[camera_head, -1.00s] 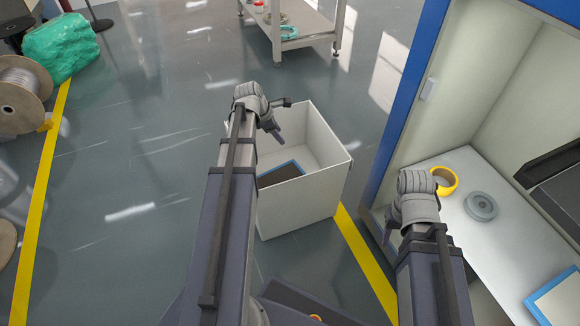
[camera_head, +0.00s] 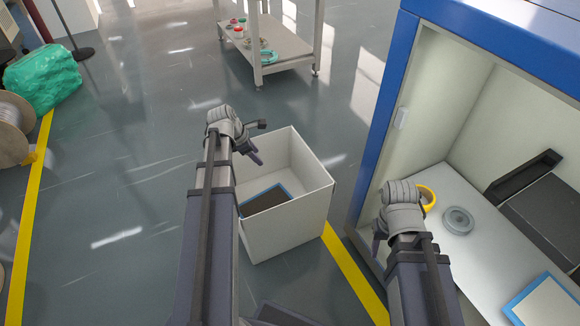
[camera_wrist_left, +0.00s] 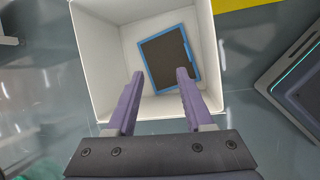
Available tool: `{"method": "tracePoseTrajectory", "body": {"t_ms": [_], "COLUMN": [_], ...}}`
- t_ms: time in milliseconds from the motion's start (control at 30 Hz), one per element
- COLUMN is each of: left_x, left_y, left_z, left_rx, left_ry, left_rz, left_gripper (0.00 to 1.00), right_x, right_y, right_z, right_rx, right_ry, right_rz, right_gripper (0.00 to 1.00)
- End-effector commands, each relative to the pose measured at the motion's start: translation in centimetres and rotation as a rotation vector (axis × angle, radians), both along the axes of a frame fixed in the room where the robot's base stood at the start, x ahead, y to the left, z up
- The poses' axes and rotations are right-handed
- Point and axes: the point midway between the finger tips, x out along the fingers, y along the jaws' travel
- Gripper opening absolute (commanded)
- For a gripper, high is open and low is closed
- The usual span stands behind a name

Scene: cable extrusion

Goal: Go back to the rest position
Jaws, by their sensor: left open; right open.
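My left gripper (camera_head: 256,142) is over the left part of a white open box (camera_head: 287,222) on the floor. In the left wrist view the left gripper (camera_wrist_left: 156,92) is open, its two purple fingers apart with nothing between them. A dark panel with a blue edge (camera_head: 264,201) lies inside the box; it also shows in the left wrist view (camera_wrist_left: 166,58), beyond the fingers. My right gripper (camera_head: 377,243) is at the front left of the cabinet's white shelf, mostly hidden behind its wrist; nothing shows held in it.
The blue-framed cabinet (camera_head: 383,107) stands at right. On its shelf (camera_head: 463,184) are a yellow ring (camera_head: 427,196), a grey disc (camera_head: 457,220) and a blue-edged panel (camera_head: 545,302). A metal cart (camera_head: 283,45) stands behind. A cable spool (camera_head: 12,130) and green bundle (camera_head: 42,78) are at left.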

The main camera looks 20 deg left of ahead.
Motion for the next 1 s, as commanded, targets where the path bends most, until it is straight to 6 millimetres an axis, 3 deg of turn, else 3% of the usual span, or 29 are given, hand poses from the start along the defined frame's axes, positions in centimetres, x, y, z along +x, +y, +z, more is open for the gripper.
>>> {"method": "tracePoseTrajectory", "body": {"t_ms": [167,267,367,467,600,700,800,1000], "left_x": [0.0,-0.1,-0.6,-1.7,-4.4,-6.8,-9.2,-13.1], "left_y": [-0.1,-1.9,-6.0,-11.6,-18.9,-23.3,-26.7,-31.0], "left_z": [0.0,-0.1,-0.5,-1.0,-1.6,-1.9,-2.0,-2.0], "left_rx": [0.002,0.028,0.099,0.200,0.336,0.418,0.484,0.564], "left_ry": [0.000,0.007,0.023,0.043,0.065,0.075,0.081,0.090], "left_rz": [-0.006,-0.084,-0.294,-0.613,-1.097,-1.440,-1.751,-2.224], "left_gripper": [0.52,0.52,0.52,0.52,0.52,0.52,0.52,0.52], "right_x": [0.0,0.0,0.0,0.0,0.0,0.0,0.0,0.0], "right_y": [0.0,0.0,0.0,0.0,0.0,0.0,0.0,0.0], "right_z": [0.0,0.0,0.0,0.0,0.0,0.0,0.0,0.0], "right_rx": [0.000,0.000,0.000,0.000,0.000,0.000,0.000,0.000], "right_ry": [0.000,0.000,0.000,0.000,0.000,0.000,0.000,0.000], "right_rz": [0.000,0.000,0.000,0.000,0.000,0.000,0.000,0.000], "right_gripper": [0.50,0.50,0.50,0.50,0.50,0.50,0.50,0.50]}}
